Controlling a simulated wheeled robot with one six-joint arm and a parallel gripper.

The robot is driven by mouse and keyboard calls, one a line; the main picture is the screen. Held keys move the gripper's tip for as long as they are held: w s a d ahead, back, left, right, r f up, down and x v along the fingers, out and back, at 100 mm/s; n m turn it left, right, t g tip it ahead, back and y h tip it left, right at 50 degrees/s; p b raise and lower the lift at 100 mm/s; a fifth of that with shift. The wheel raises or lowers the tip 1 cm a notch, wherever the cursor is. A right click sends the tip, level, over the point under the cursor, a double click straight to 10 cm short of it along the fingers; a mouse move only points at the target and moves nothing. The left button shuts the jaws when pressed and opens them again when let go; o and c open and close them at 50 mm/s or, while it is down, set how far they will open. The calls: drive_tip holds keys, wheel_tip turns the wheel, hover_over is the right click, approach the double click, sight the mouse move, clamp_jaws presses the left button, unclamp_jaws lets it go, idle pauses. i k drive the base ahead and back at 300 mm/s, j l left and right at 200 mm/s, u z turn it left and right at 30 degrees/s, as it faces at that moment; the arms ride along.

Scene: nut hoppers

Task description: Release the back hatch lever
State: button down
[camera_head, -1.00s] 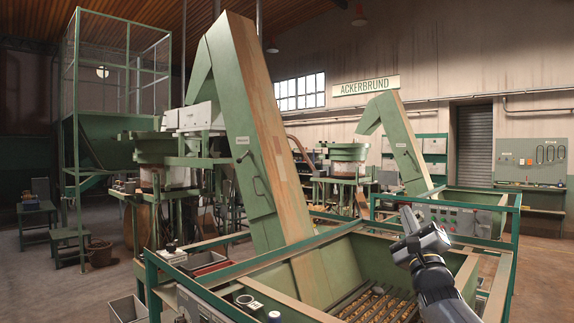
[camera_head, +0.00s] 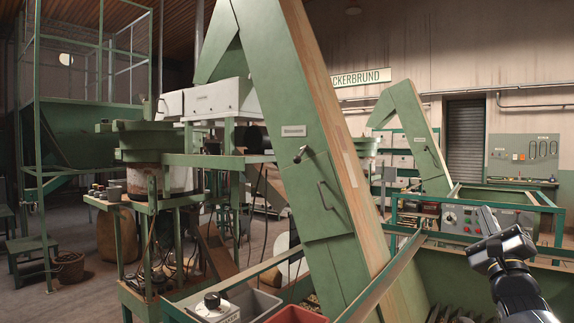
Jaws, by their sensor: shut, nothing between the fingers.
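The near green elevator chute (camera_head: 268,95) rises steeply in the middle. A hatch panel (camera_head: 318,215) is set in its side, with a long bent handle (camera_head: 327,197). A short dark lever (camera_head: 305,153) with a light end sits near the hatch's top, under a label plate. A second, farther green elevator (camera_head: 405,130) shows a small handle-like detail on its side, too small to make out. I cannot tell which hatch is the back one. My gripper (camera_head: 487,219) is at the right, shut and empty, well apart from both elevators in the picture.
A green hopper frame with a rail (camera_head: 397,272) lies between me and the near elevator. A grey bin (camera_head: 254,303) and a red bin (camera_head: 297,314) stand low in front. Machine stands fill the left.

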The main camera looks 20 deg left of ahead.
sight(297, 160)
drive_tip(key=i+j, duration=0.1)
drive_tip(key=j, duration=0.35)
drive_tip(key=i+j, duration=0.15)
drive_tip(key=j, duration=0.25)
drive_tip(key=i+j, duration=0.1)
drive_tip(key=j, duration=0.35)
drive_tip(key=i+j, duration=0.1)
drive_tip(key=j, duration=0.35)
drive_tip(key=i+j, duration=0.1)
drive_tip(key=j, duration=0.35)
